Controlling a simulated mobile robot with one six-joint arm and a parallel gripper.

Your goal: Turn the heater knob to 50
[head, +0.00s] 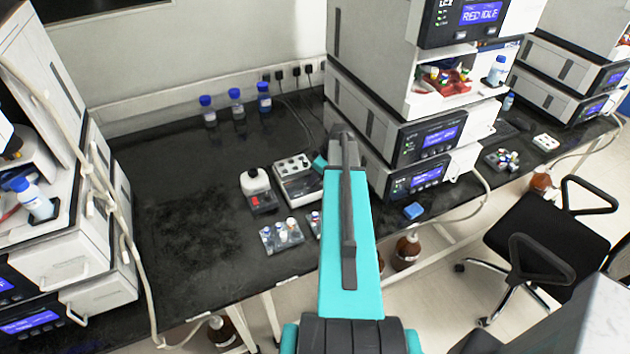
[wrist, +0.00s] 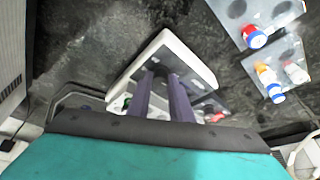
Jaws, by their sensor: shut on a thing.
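In the wrist view, a white-edged unit with a dark grey face (wrist: 200,72), apparently the heater, lies under my gripper (wrist: 157,72). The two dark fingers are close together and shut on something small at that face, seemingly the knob. The knob itself is hidden by the fingers, and no number or mark can be read. My fingertips are hidden there.
A small unit with a white top and red display (head: 258,192) stands left of the block. A vial rack (head: 282,237) is in front, also visible in the wrist view (wrist: 268,68). Blue-capped bottles (head: 237,104) stand behind. Instrument stacks (head: 385,110) flank the bench; its left middle is clear.

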